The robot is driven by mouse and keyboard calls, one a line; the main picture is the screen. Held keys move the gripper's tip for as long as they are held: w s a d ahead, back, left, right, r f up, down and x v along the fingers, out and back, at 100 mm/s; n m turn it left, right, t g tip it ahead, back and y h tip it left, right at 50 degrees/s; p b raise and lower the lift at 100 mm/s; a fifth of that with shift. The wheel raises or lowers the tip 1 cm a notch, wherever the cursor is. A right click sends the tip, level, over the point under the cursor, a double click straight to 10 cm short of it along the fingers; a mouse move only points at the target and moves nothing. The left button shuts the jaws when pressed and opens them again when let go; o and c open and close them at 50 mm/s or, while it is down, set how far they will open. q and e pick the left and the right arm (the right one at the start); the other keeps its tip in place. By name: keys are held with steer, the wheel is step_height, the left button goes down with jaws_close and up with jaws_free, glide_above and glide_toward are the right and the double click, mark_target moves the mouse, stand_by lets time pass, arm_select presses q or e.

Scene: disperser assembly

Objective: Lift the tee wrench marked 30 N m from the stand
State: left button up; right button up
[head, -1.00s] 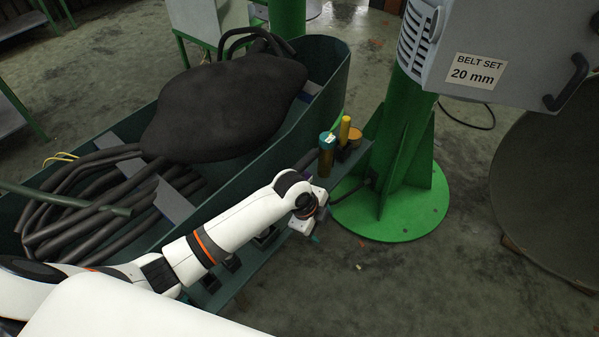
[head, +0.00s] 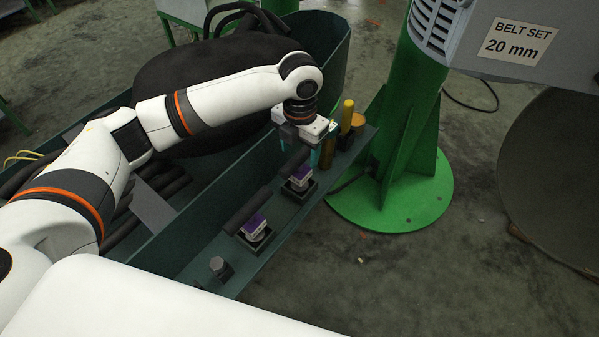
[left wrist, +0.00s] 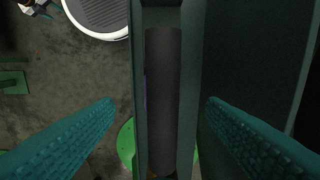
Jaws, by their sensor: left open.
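Two tee wrenches with dark bar handles and purple labels stand in square sockets on the green stand (head: 222,245). The nearer wrench (head: 245,208) is clear of the arm. The farther wrench (head: 296,163) is close below and left of my left gripper (head: 322,153). The label print is too small to read, so I cannot tell which is marked 30 N m. In the left wrist view, a dark bar (left wrist: 163,100) runs lengthwise between the two teal fingers of my open gripper (left wrist: 160,108), apart from both. A purple sliver shows beside it. My right gripper is out of view.
A yellow cylinder (head: 347,116) and an amber one stand beyond the gripper on the shelf. A bolt-like piece (head: 219,266) sits at the near end. A green post (head: 408,140) rises at the right. A black bag (head: 170,85) lies in the trough behind.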

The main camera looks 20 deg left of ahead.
mark_target(299, 170)
arm_select(q)
steer(key=f+p, duration=0.1)
steer(key=f, duration=0.6)
steer(key=shift+w+f, duration=0.1)
steer(key=shift+w, duration=0.1)
steer(key=shift+a, duration=0.1)
steer(key=c, duration=1.1)
steer(key=shift+c, duration=1.4)
steer(key=shift+r, duration=0.2)
